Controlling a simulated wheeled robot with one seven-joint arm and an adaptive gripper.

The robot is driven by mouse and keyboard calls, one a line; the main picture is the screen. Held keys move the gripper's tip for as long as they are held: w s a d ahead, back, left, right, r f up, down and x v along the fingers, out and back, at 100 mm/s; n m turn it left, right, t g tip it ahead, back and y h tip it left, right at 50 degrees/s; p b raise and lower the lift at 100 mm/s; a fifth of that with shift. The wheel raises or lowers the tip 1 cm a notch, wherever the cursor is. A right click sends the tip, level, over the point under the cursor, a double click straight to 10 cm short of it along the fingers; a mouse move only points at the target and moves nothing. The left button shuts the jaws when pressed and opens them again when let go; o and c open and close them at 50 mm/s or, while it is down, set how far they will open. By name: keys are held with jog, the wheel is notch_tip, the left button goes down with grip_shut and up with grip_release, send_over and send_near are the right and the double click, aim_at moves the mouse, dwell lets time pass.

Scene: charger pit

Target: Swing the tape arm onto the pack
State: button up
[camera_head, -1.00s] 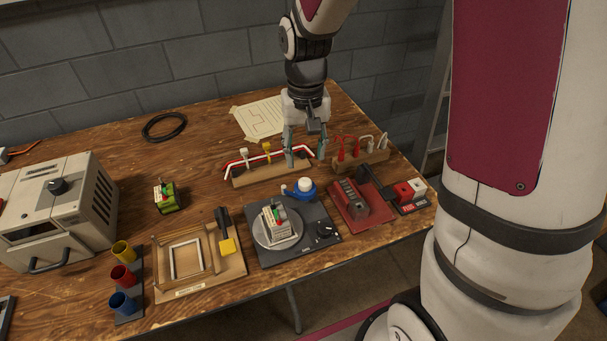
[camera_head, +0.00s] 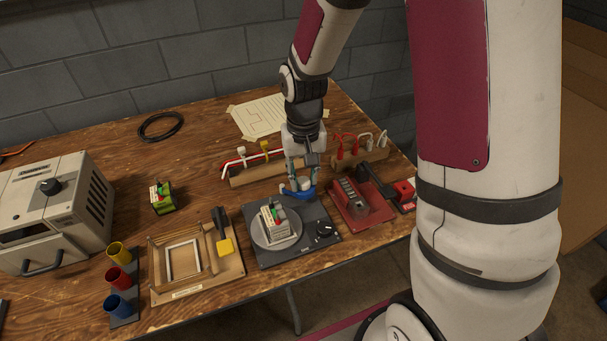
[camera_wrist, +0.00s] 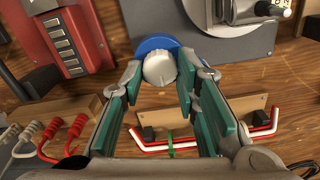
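The tape arm (camera_head: 299,191) is blue with a white round knob and sits at the back edge of a dark turntable base (camera_head: 263,256). In the wrist view the blue part of the tape arm (camera_wrist: 151,43) shows behind the white knob. My gripper (camera_head: 299,184) is over it, pointing down. In the wrist view my gripper (camera_wrist: 160,78) has its green-padded fingers apart, one on each side of the knob; I cannot tell whether they touch it. The pack (camera_head: 274,221), a white block with red and green on top, stands on the round grey platter of the base.
A red fixture (camera_head: 362,212) stands right of the base. A wooden jig (camera_head: 190,288) with a yellow-ended lever is to the left. Behind my gripper are wooden racks with red and white leads (camera_head: 352,146). A small green-and-black pack (camera_head: 162,198) stands farther left.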

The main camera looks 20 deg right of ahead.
grip_shut()
jog(key=shift+n, duration=0.3)
jog(key=n+p, duration=0.2)
jog(key=n, duration=0.3)
jog(key=shift+r, duration=0.1)
jog(key=n+p, duration=0.3)
jog(key=n, duration=0.3)
jog(key=shift+a, duration=0.15)
jog(key=shift+n, duration=0.3)
jog(key=o, duration=0.7)
grip_release()
